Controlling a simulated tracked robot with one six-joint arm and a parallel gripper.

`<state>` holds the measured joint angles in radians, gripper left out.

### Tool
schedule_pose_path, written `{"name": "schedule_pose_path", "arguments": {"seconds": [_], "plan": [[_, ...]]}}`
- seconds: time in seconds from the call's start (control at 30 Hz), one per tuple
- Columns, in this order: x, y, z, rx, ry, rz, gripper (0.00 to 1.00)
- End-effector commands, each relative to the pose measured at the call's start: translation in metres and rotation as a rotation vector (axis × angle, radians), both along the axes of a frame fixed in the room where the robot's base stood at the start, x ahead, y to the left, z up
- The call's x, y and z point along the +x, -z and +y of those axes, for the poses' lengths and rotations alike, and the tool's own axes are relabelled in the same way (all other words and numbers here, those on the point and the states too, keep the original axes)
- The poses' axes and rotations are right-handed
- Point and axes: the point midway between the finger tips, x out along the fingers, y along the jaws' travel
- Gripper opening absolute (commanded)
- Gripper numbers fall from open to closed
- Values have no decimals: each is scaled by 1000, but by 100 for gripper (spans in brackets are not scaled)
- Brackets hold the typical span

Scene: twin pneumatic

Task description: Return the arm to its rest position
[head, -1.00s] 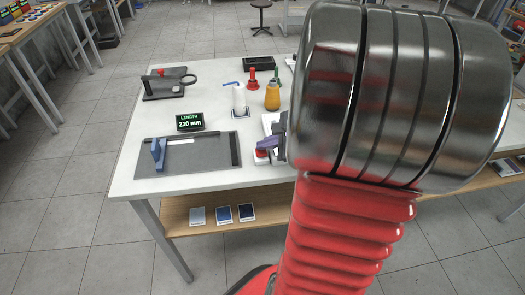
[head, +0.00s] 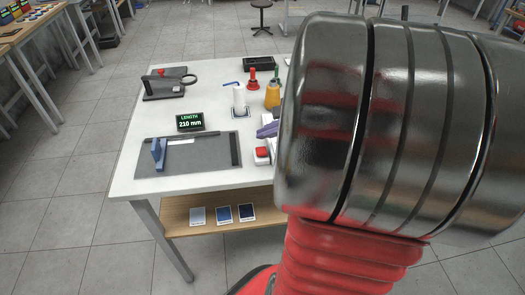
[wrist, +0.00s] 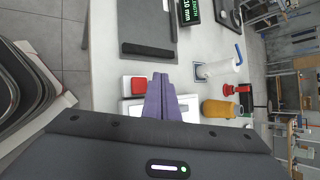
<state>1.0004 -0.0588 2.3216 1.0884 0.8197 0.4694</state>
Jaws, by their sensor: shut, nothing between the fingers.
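My gripper shows in the wrist view as two purple fingers (wrist: 160,100) pressed together with nothing between them. In the head view only a small purple part of it (head: 267,130) shows at the left edge of my arm. The rest is hidden behind my large silver joint and red sleeve, which cover the right of the picture. The fingers appear over the table's (head: 125,184) right part, beside a red block (wrist: 138,83) on a white base. I cannot tell their height above it.
A length display (head: 190,122) reads 210 mm. A white bottle (head: 239,98), an amber bottle (head: 272,96) and a red-handled item (head: 252,80) stand behind.

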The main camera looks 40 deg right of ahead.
Motion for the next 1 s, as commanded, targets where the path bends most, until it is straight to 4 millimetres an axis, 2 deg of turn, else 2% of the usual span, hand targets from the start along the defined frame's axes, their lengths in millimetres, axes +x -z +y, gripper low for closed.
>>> {"name": "schedule_pose_path", "arguments": {"seconds": [0.23,0.8,0.93,1.0], "plan": [[0,-15,0,-1,0,-1,0],[0,-15,1,-1,-2,1,0],[2,-17,11,-24,-43,8,0],[4,-19,24,-53,-94,15,0]]}}
